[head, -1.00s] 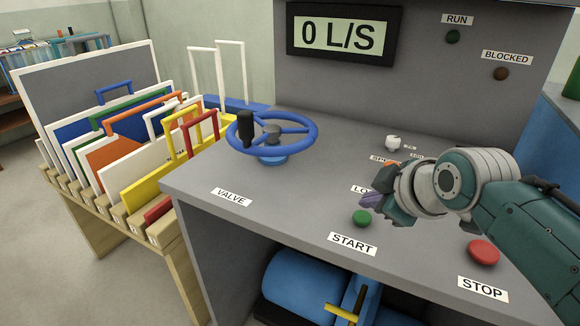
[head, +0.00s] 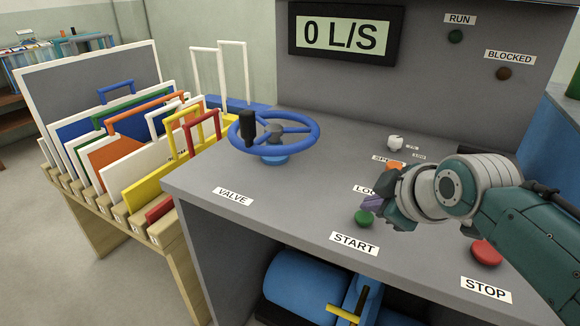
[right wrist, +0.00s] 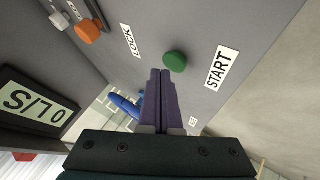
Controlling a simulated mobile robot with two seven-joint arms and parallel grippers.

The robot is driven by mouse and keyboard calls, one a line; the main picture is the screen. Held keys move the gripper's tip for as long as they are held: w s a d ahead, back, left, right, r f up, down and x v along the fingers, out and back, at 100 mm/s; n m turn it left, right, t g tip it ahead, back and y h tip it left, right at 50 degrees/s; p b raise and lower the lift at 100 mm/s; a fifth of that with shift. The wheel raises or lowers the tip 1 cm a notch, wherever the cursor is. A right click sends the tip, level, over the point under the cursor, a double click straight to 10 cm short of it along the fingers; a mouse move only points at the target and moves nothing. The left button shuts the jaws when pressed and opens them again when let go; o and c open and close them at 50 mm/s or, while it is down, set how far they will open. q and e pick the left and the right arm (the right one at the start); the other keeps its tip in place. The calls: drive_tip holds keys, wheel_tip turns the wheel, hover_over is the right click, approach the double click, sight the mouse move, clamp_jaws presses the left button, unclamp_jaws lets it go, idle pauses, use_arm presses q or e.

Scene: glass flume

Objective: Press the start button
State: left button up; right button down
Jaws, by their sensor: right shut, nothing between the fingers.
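The green start button (head: 365,217) sits on the grey console top, just above the START label (head: 354,244). My right gripper (head: 372,203) is just above and behind the button in the head view, its fingers shut and empty. In the right wrist view the shut purple fingers (right wrist: 160,78) point towards the console, with their tips close to the left of the green button (right wrist: 175,61). I cannot tell whether the fingertips touch anything. The display (head: 345,36) reads 0 L/S. My left gripper is not in view.
The red stop button (head: 487,252) lies under my right forearm. The blue valve wheel (head: 273,133) stands on the console to the left. A rack of panels (head: 125,220) stands left.

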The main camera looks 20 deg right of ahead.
sight(370, 220)
drive_tip(key=shift+f+b, duration=0.3)
drive_tip(key=shift+f, duration=0.25)
idle(0.6)
drive_tip(key=shift+r, duration=0.15)
drive_tip(key=shift+r+p, duration=0.9)
drive_tip(key=shift+p, duration=0.25)
wheel_tip(370, 220, up, 6)
drive_tip(key=p, duration=0.6)
drive_tip(key=shift+f, duration=0.1)
